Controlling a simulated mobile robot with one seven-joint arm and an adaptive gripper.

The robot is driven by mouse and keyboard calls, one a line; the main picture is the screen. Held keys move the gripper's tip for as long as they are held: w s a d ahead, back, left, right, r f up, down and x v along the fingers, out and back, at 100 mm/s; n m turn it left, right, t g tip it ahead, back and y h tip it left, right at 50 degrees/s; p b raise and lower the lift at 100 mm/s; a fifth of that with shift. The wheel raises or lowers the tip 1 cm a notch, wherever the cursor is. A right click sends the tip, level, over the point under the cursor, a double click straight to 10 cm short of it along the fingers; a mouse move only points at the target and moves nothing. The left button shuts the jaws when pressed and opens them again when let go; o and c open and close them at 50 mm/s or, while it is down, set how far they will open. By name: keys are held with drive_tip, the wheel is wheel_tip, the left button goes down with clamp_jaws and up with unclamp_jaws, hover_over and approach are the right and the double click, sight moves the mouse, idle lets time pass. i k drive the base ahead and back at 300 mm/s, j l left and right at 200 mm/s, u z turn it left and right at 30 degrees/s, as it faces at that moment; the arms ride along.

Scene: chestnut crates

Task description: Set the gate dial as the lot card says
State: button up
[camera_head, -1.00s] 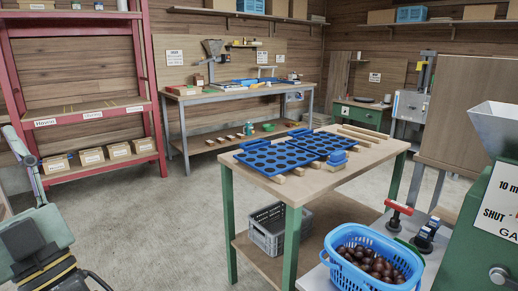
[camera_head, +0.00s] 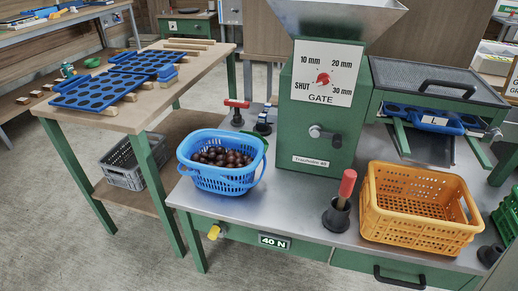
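The gate dial (camera_head: 322,78) is a small red knob on a white plate on the front of the green machine. The plate (camera_head: 340,92) reads 10 mm upper left, 20 mm upper right, SHUT lower left, 30 mm lower right and GATE below. The knob is too small to tell which mark it points at. No card that I can read as the lot card shows; a card (camera_head: 512,85) is cut off at the right edge. My gripper is not in view.
The steel bench (camera_head: 290,207) carries a blue basket (camera_head: 222,178) of chestnuts, an empty orange crate (camera_head: 425,232) and a red-handled tool (camera_head: 345,190) in a black holder. A crank (camera_head: 325,135) sits below the dial. A wooden table (camera_head: 125,115) with blue trays stands left.

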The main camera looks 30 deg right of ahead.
sight(323, 79)
drive_tip(key=k+j+z, duration=0.1)
drive_tip(key=z, duration=0.25)
drive_tip(key=k+j+z, duration=0.1)
drive_tip(key=z, duration=0.3)
drive_tip(key=k+j+z, duration=0.15)
drive_tip(key=z, duration=0.2)
